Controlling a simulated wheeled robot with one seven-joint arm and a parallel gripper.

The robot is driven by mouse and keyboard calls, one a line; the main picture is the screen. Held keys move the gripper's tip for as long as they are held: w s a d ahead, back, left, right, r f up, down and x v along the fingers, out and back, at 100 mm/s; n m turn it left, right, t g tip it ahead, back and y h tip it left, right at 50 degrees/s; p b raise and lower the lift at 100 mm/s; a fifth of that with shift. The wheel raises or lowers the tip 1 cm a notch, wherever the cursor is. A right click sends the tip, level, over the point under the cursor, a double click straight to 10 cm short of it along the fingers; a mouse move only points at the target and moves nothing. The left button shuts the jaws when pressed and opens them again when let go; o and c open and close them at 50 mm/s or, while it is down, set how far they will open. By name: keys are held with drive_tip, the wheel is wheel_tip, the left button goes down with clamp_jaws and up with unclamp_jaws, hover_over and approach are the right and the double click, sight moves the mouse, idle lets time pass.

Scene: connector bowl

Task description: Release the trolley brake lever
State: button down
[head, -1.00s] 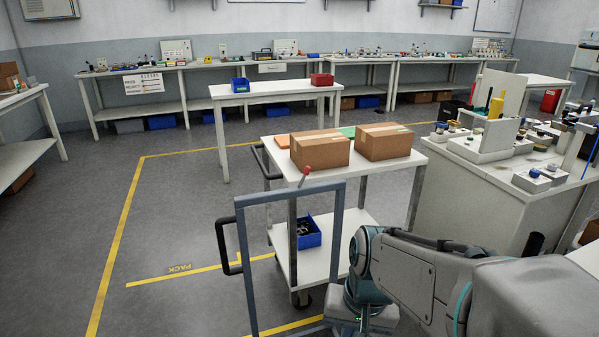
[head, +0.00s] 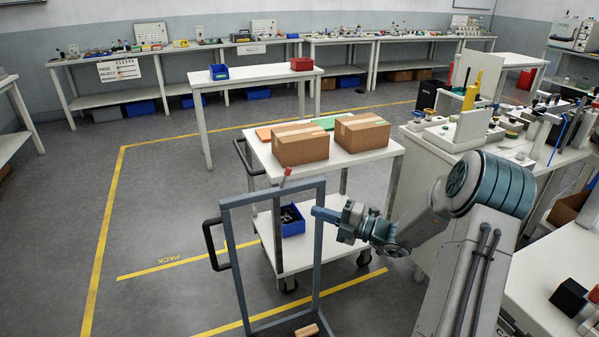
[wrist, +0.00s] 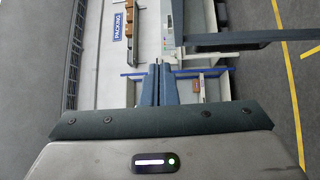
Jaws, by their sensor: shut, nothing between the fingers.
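The trolley (head: 376,158) has a white top with two cardboard boxes and a lower white shelf. A lever with a red tip (head: 287,173) slants upward at the trolley's near left corner, just behind the top of a grey-blue upright frame (head: 320,240). My gripper (head: 316,212) is shut and empty. It points left at the frame's right post in the head view, lower and to the right of the lever; I cannot tell if it touches the post. In the wrist view the fingers (wrist: 156,72) are together, and I cannot make out the lever there.
The frame has a black handle (head: 213,245) on its left. A blue bin (head: 292,221) sits on the trolley's lower shelf. A cluttered workbench (head: 425,140) stands to the right. The floor left of the trolley is clear, with yellow lines.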

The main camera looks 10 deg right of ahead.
sight(285, 177)
drive_tip(key=w+d+m+t+h, duration=0.1)
drive_tip(key=w+d+m+t, duration=0.1)
drive_tip(key=d+m+t, duration=0.2)
drive_tip(key=shift+w+d+m+t+h, duration=0.3)
drive_tip(key=shift+w+d+m, duration=0.1)
drive_tip(key=shift+d+m, duration=0.7)
drive_tip(key=shift+a, duration=0.25)
drive_tip(key=x, duration=1.4)
drive_tip(key=shift+p, duration=0.35)
drive_tip(key=shift+d+r+p, duration=0.1)
drive_tip(key=shift+p, duration=0.3)
